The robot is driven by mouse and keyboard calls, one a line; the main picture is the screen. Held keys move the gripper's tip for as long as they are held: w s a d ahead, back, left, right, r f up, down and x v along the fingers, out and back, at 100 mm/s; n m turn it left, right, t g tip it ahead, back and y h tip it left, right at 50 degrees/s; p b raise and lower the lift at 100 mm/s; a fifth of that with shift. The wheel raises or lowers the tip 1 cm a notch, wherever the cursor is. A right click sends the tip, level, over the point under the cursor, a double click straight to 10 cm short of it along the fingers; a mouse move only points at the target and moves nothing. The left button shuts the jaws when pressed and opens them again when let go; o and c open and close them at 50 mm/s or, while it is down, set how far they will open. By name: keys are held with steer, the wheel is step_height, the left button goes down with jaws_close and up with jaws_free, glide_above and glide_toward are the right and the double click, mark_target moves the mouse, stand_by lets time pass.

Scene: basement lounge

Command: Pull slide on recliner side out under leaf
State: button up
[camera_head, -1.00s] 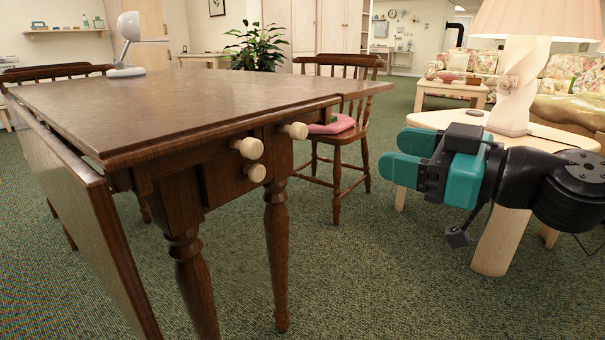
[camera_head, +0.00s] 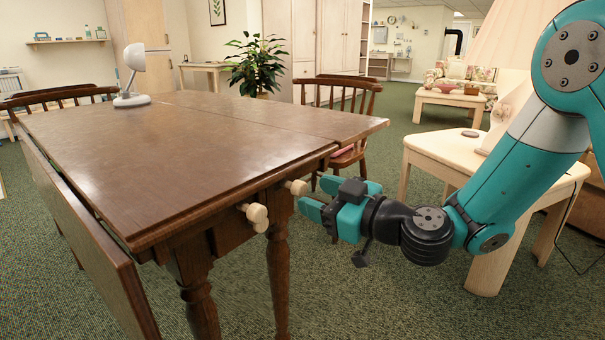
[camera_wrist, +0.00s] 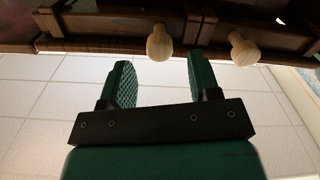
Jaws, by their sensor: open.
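The dark wooden drop-leaf table has pale round knobs on the apron facing me. The right-hand knob (camera_head: 297,187) sits high under the tabletop, near the right leaf (camera_head: 340,126); it appears to be the slide's knob. Two more knobs, an upper one (camera_head: 256,212) and a lower one (camera_head: 261,227), are to its left. My gripper (camera_head: 314,196) is open and empty, just right of and slightly below the right-hand knob. In the wrist view, one knob (camera_wrist: 159,43) lines up between the fingers, beyond their tips; another knob (camera_wrist: 243,48) is outside them. I see no contact.
The left leaf (camera_head: 85,235) hangs down. A white lamp (camera_head: 132,78) stands on the tabletop (camera_head: 170,145). A wooden chair (camera_head: 345,93) is behind the table. A pale side table (camera_head: 450,150) with a large lamp is close to my arm. Green carpet is open in front.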

mark_target(304, 190)
steer(key=shift+p+x, duration=0.4)
steer(key=shift+x, duration=1.65)
jaws_close()
steer(key=w+d+b, duration=0.2)
steer(key=w+d, duration=0.1)
steer(key=w+d+b, duration=0.1)
steer(key=w+d, duration=0.2)
steer(key=w, duration=0.1)
steer(key=w+d+b, duration=0.2)
steer(key=w+d, duration=0.1)
steer(key=w, duration=0.1)
steer(key=shift+w+d+f+b, duration=0.1)
steer(key=shift+w+b, duration=0.15)
steer(key=shift+b, duration=0.05)
steer(key=shift+w+d, duration=0.2)
steer(key=shift+w, duration=0.15)
